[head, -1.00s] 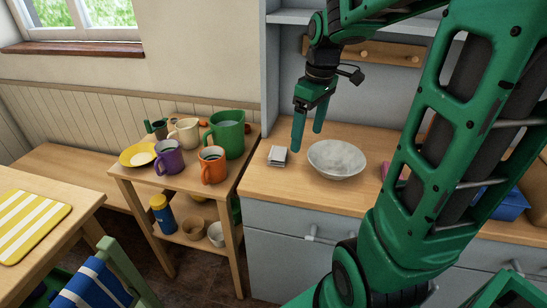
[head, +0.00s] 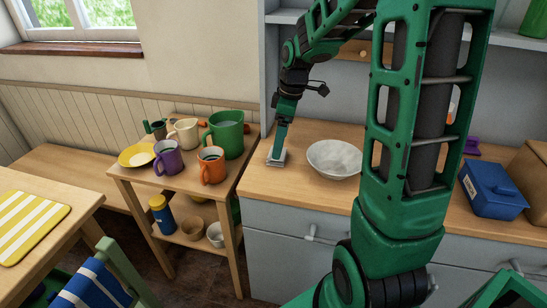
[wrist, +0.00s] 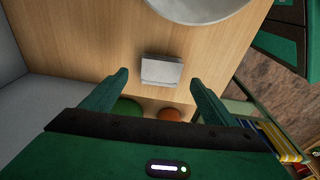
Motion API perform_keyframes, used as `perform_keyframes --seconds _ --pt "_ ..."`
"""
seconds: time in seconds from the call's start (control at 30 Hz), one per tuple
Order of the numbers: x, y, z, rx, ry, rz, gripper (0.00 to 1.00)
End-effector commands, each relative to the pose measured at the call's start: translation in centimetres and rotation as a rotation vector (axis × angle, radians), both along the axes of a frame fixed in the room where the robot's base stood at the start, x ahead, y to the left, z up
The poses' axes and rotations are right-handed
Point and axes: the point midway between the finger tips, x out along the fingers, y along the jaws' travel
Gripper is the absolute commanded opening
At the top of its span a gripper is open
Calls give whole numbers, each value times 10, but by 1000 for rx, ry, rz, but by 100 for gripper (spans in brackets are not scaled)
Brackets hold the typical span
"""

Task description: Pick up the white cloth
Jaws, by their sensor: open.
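The white cloth (head: 277,156) is a small folded, greyish-white square lying on the wooden counter near its left end, left of a white bowl. In the wrist view the cloth (wrist: 162,71) lies between and a little beyond the fingertips, with wood showing on both sides of it. My gripper (head: 277,157) points down at the cloth in the head view and partly covers it. In the wrist view my gripper (wrist: 158,77) is open, its two green fingers apart and holding nothing. I cannot tell the exact height of the fingertips above the counter.
The white bowl (head: 334,158) stands close to the right of the cloth. A small wooden table at left holds an orange mug (head: 211,165), a purple mug (head: 167,158) and a green pitcher (head: 227,134). A blue box (head: 493,189) sits at the counter's right.

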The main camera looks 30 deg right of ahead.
Motion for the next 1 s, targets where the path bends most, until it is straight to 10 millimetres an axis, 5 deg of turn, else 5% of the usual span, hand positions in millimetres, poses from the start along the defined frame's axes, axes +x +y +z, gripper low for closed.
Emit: perform_keyframes --seconds 0.23,0.57,0.77,1.0 --pt "4 6 -34 1 4 1 80" --pt "6 7 -41 0 1 0 80" --pt "6 7 -41 1 1 0 37" --pt "6 7 -41 1 1 0 36"
